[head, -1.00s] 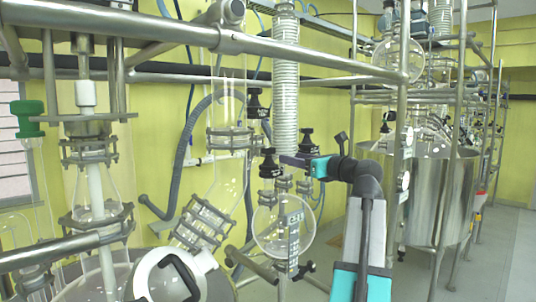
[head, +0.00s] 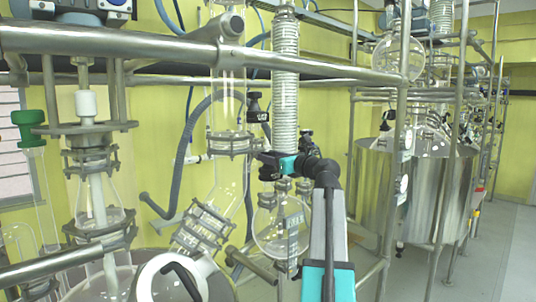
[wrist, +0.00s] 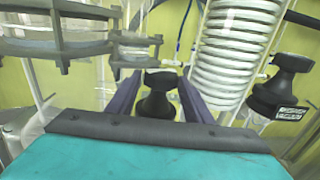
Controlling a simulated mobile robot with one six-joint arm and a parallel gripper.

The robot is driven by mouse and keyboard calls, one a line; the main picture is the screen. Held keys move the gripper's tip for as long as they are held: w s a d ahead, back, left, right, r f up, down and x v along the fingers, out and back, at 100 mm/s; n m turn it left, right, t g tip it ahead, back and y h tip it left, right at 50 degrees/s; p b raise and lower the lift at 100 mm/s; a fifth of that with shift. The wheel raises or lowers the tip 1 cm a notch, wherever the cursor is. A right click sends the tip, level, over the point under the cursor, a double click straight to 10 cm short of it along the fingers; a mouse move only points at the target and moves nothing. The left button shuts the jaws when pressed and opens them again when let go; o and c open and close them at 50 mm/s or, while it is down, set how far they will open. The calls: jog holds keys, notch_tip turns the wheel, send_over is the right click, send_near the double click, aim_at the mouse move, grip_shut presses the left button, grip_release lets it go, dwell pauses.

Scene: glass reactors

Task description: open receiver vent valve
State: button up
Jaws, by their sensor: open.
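The round glass receiver flask (head: 281,228) hangs below the coiled glass column in the head view. Black valve knobs sit above it: a left one (head: 268,173), an upper one (head: 254,108) and one behind my wrist (head: 306,138). My gripper (head: 267,158) is at the left knob in the head view. In the wrist view my open gripper (wrist: 158,82) has a black knob (wrist: 158,96) between its dark fingers, with a gap visible on each side. A second black knob (wrist: 280,88), with a label, is to the right, outside the fingers. I cannot read which knob is the vent valve.
The coiled glass column (head: 285,85) stands close beside my gripper and also shows in the wrist view (wrist: 232,50). A metal-clamped glass joint (wrist: 60,35) is at upper left there. A steel rail (head: 300,52) crosses above. A steel vessel (head: 425,195) stands at right.

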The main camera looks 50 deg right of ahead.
jog(key=shift+w+d, duration=0.1)
jog(key=shift+w, duration=0.6)
jog(key=c, duration=0.8)
jog(key=shift+d+n+y, duration=0.1)
jog(key=shift+n+y, duration=0.3)
jog(key=shift+y, duration=0.2)
jog(key=shift+d+n+y, duration=0.1)
jog(key=shift+n+y, duration=1.2)
jog(key=shift+y, duration=0.8)
jog(key=shift+n+g+y, duration=0.4)
jog(key=shift+n+y, duration=0.6)
jog(key=shift+y, duration=0.5)
jog(key=shift+a+n+g+y, duration=0.2)
jog(key=shift+n+g+y, duration=0.15)
jog(key=shift+y, duration=0.25)
